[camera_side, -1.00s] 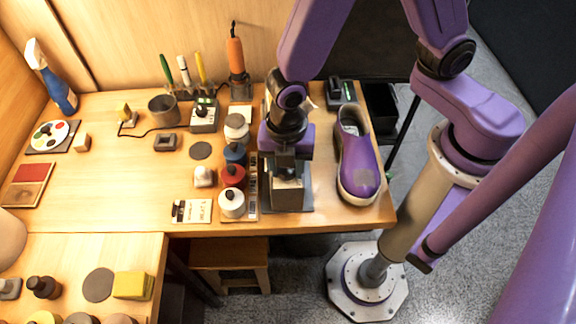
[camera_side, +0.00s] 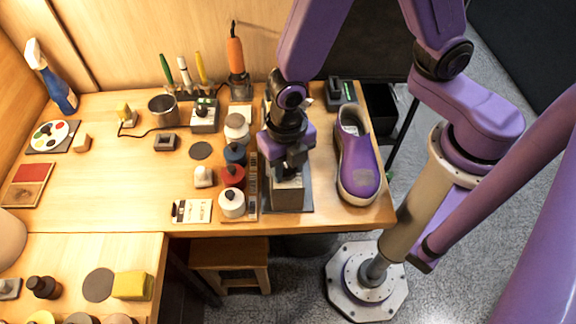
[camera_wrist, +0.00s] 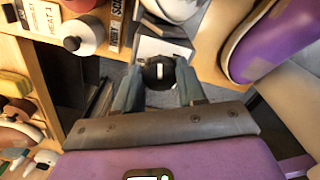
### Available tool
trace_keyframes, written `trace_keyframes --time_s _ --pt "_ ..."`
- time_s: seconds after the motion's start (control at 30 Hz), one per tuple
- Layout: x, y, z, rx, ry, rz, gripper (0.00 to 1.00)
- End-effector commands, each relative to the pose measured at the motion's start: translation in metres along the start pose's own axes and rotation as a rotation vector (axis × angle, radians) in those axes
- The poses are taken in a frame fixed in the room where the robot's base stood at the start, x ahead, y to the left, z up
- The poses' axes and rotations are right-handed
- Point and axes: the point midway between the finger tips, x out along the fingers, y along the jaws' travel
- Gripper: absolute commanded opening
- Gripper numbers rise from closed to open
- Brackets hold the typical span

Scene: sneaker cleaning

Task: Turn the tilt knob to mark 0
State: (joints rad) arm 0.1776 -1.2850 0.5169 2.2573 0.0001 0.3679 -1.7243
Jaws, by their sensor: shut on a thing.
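The tilt knob (camera_wrist: 159,74) is a round black knob with a short white pointer line, seen in the wrist view. The line stands nearly upright in that picture. My gripper (camera_wrist: 158,82) is shut on the knob, one grey finger on each side of it. A pale plate (camera_wrist: 163,47) lies beyond the knob; I cannot read any mark on it. In the side view, my gripper (camera_side: 291,168) is over a grey metal block (camera_side: 288,193) near the table's front edge.
A purple sneaker (camera_side: 357,163) stands just right of the block. Bottles with white, red (camera_side: 232,174) and blue tops stand in a rack close on the left. The table's left middle (camera_side: 120,180) is mostly clear.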

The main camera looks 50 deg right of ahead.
Motion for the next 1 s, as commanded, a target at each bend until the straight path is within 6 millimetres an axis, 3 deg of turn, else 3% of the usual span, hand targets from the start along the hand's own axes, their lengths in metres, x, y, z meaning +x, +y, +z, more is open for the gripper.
trace_keyframes --time_s 0.4,0.73,1.0 --pt "-0.0005 0.0005 0.0004 -0.064 -0.001 0.002 0.13" --pt "-0.0006 0.0006 0.0006 -0.355 -0.001 0.002 0.13" --pt "-0.0006 0.0007 0.0005 -0.404 -0.001 0.002 0.13"
